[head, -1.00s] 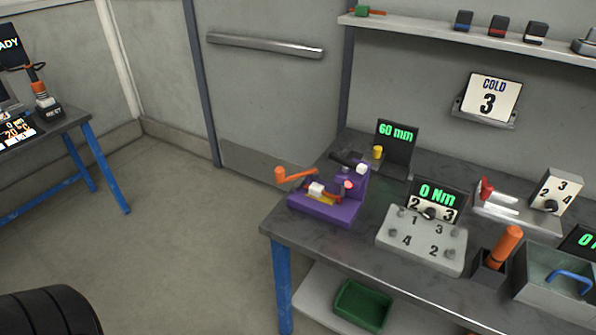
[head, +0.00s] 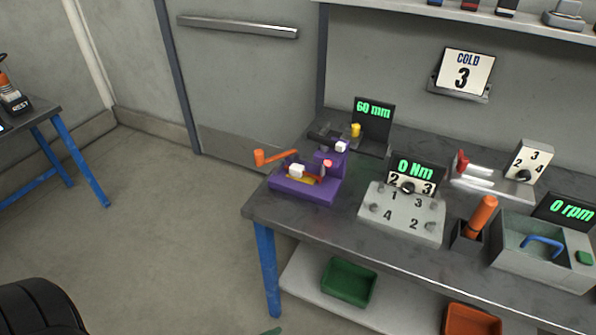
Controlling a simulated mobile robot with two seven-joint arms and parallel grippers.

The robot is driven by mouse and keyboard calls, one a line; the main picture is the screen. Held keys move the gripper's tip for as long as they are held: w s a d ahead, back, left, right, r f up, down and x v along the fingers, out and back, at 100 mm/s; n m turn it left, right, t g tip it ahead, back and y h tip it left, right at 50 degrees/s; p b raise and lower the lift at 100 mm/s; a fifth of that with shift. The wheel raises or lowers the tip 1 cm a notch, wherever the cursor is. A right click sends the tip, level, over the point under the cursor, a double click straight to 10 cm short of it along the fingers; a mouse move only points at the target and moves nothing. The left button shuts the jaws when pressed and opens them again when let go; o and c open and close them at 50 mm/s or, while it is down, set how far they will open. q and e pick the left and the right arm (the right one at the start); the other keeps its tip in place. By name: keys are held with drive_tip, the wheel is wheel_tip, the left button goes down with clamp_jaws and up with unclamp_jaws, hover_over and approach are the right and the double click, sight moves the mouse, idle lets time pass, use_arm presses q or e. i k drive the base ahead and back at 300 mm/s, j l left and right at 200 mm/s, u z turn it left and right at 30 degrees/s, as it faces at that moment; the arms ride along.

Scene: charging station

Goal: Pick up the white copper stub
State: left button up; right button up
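A purple machine (head: 305,188) with an orange crank (head: 272,158) stands at the left end of the grey workbench. A small white block (head: 297,171) sits on its front part, and another small white piece (head: 341,146) shows at its upper right. I cannot tell whether either is the white copper stub. A yellow piece (head: 356,130) stands by the "60 mm" display (head: 373,121) behind the machine. Neither of my grippers is in view.
On the workbench (head: 330,235) stand a grey numbered block (head: 402,215), an orange-handled tool (head: 482,215) in a holder and a grey basin (head: 540,255). Below are a green bin (head: 349,283) and an orange bin (head: 470,320).

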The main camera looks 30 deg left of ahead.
sight(297, 170)
drive_tip(key=i+j, duration=0.1)
drive_tip(key=j, duration=0.7)
drive_tip(key=i+j, duration=0.1)
drive_tip(key=j, duration=0.65)
drive_tip(key=i+j, duration=0.1)
drive_tip(key=j, duration=0.7)
